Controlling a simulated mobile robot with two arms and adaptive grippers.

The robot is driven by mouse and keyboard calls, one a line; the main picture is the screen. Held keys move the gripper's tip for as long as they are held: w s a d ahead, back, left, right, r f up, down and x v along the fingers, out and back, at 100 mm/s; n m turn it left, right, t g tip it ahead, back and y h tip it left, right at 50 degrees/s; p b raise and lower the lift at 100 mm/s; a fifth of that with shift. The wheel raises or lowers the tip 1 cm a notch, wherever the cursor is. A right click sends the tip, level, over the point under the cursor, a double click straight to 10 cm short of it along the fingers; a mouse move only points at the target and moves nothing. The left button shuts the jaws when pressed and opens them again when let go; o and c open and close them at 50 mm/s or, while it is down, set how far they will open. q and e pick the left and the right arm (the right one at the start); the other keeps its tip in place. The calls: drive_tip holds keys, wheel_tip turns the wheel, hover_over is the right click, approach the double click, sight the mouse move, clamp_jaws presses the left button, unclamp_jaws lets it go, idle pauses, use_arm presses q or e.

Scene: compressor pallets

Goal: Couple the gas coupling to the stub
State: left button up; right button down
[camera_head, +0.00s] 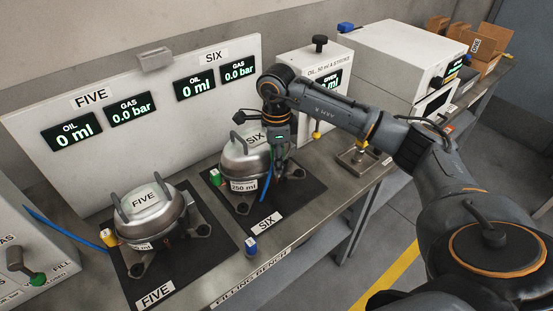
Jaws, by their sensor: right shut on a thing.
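My right gripper (279,158) reaches down at the right side of the steel compressor SIX (236,163). It is shut on what appears to be the gas coupling, which the fingers mostly hide. A short stretch of blue hose (265,187) hangs just below the fingers, in front of the compressor. The stub is hidden or too small to make out, so I cannot tell whether the coupling touches it. Compressor FIVE (151,208) stands on its dark mat to the left. My left gripper is out of view.
Another blue hose (68,231) runs from the left. The display panel (153,73) stands behind; a white oil unit (312,67) stands behind my arm.

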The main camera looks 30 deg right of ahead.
drive_tip(key=shift+f+b, duration=0.7)
drive_tip(key=shift+f, duration=0.15)
drive_tip(key=c, duration=0.9)
unclamp_jaws()
drive_tip(key=shift+s, duration=0.1)
drive_tip(key=shift+c, duration=0.2)
wheel_tip(320, 180, up, 12)
drive_tip(key=shift+f, duration=0.1)
